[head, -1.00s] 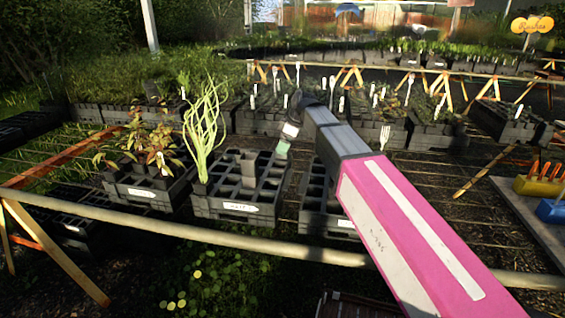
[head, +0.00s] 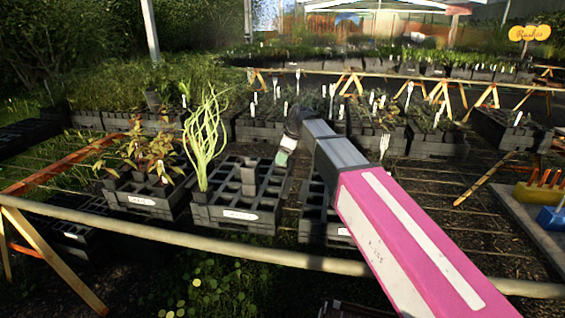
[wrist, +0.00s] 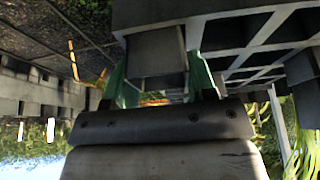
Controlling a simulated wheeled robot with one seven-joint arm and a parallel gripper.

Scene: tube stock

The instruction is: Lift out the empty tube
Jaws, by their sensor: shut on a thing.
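My gripper (head: 281,160) is at the back right corner of a dark crate (head: 238,215) of square cells with a white front label. In the wrist view its two green fingers (wrist: 158,75) stand on either side of a grey square tube (wrist: 158,52) and are shut on it. The crate's cell grid (wrist: 270,45) shows close beside the tube, in an upside-down picture. I cannot tell how far the tube is out of its cell, and its inside is hidden. A second grey square tube (head: 249,176) stands up in the crate's middle.
A curly green plant (head: 205,140) stands in the same crate's left side. A crate with reddish leafy plants (head: 145,195) is to the left. Another celled crate (head: 315,222) is close on the right. A pale rail (head: 190,247) runs along the front. Plant trays fill the back.

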